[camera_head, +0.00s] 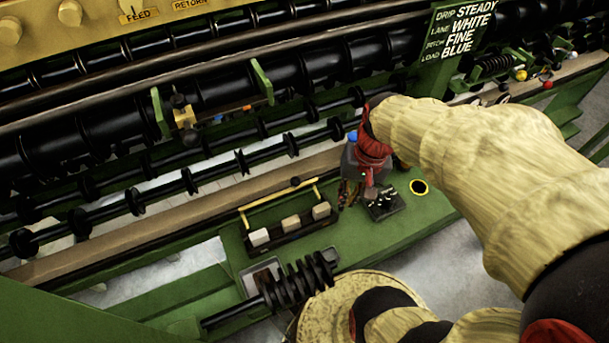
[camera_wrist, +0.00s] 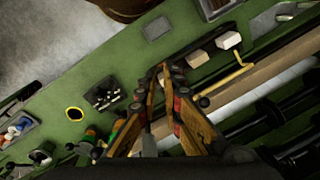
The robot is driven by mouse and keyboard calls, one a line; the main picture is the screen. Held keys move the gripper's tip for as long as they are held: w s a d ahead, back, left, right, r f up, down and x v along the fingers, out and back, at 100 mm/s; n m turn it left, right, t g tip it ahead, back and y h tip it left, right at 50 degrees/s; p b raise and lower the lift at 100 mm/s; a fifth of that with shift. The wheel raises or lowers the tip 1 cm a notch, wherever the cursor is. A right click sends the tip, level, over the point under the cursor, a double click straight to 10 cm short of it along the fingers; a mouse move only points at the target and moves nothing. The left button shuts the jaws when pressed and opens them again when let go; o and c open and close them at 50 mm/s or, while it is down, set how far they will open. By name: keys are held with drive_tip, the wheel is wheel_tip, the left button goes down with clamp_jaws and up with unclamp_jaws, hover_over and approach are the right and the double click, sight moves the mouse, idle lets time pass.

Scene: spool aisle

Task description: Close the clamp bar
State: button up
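The clamp bar (camera_head: 267,201) is a thin yellow bar with a black knob (camera_head: 295,182), on the far side of a dark holder (camera_head: 289,235) with cream blocks. It stands off behind the blocks, not across their tops. In the wrist view the yellow bar (camera_wrist: 238,75) runs beside the blocks, its knob (camera_wrist: 203,101) right of my fingers. My gripper (camera_head: 347,196) points down just right of the holder, apart from the bar. In the wrist view my gripper's fingertips (camera_wrist: 159,71) converge and look shut, with nothing seen between them.
A black socket block (camera_head: 384,204) and a yellow-ringed hole (camera_head: 419,187) are right of my gripper on the green deck. A black coil (camera_head: 299,281) lies in front of the holder. Black spooled rollers (camera_head: 240,160) run behind. A lettered green sign (camera_head: 455,45) stands at the back.

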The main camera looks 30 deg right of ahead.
drive_tip(key=f+m+y, duration=0.1)
drive_tip(key=f, duration=0.1)
drive_tip(key=f+m+y, duration=0.1)
drive_tip(key=f+y, duration=0.1)
drive_tip(key=f, duration=0.1)
drive_tip(key=d+f+m+y, duration=0.1)
drive_tip(key=f+m, duration=0.1)
drive_tip(key=shift+w+d+f+g, duration=0.1)
drive_tip(key=shift+w+f+g, duration=0.2)
drive_tip(key=shift+f+g, duration=0.1)
clamp_jaws()
drive_tip(key=m+t+y, duration=0.4)
drive_tip(key=t, duration=0.5)
approach(307, 183)
wheel_tip(307, 183, up, 3)
drive_tip(key=w, duration=0.1)
drive_tip(key=x, duration=1)
drive_tip(key=shift+s+r+b, duration=0.1)
drive_tip(key=shift+b, duration=0.2)
drive_tip(key=shift+s+n+b, duration=0.1)
drive_tip(key=shift+n+b, duration=0.2)
drive_tip(key=shift+b, duration=0.05)
drive_tip(key=shift+s+y+b, duration=0.25)
drive_tip(key=shift+y+b, duration=0.05)
drive_tip(key=shift+b, duration=0.15)
